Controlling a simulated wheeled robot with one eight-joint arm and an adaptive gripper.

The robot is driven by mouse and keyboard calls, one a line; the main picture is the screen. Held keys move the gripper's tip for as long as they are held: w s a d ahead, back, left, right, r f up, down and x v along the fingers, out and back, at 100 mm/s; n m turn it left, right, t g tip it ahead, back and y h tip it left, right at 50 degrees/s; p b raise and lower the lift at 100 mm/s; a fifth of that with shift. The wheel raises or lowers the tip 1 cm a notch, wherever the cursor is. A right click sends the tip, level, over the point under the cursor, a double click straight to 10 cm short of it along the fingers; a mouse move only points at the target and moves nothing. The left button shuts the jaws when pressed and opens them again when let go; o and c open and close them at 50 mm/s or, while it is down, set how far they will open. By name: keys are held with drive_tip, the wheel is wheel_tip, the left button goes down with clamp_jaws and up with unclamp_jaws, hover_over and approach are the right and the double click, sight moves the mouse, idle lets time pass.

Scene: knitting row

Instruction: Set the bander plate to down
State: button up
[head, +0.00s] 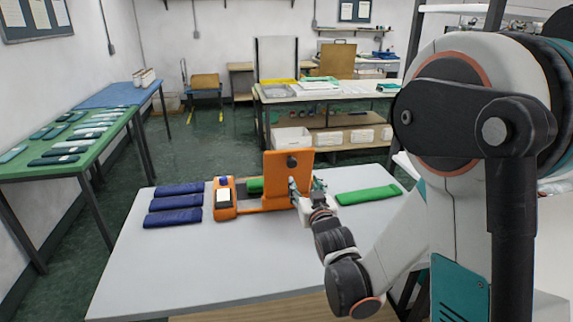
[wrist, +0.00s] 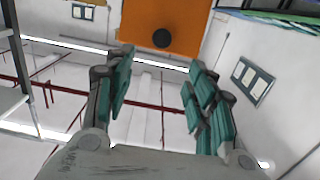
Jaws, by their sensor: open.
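The orange bander (head: 224,205) stands on the white table, with a white label and a dark blue part at its left end. Its orange plate (head: 289,170) stands upright at the right, with a dark round knob (head: 292,161) on its face. A green roll (head: 255,186) shows beside the plate, partly hidden. My gripper (head: 304,190) is just right of the plate and overlaps its lower right edge. In the wrist view my gripper (wrist: 157,85) has its teal fingers spread apart with nothing between. The plate (wrist: 182,22) and knob (wrist: 162,38) are beyond the fingertips, apart from them.
Several navy folded pieces (head: 174,203) lie left of the bander. A green folded piece (head: 368,195) lies to the right. The front of the white table (head: 200,270) is clear. A green table (head: 60,168) with folded pieces stands at the left, and a bench (head: 320,97) at the back.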

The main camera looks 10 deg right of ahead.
sight(293, 163)
drive_tip(key=shift+t, duration=0.3)
drive_tip(key=w, duration=0.4)
drive_tip(key=w+b, duration=0.1)
drive_tip(key=w, duration=0.4)
drive_tip(key=w+b, duration=0.1)
drive_tip(key=w, duration=0.4)
drive_tip(key=shift+w+a+f, duration=0.1)
drive_tip(key=shift+w+f, duration=0.05)
drive_tip(key=shift+f, duration=0.2)
clamp_jaws()
drive_tip(key=shift+r, duration=0.1)
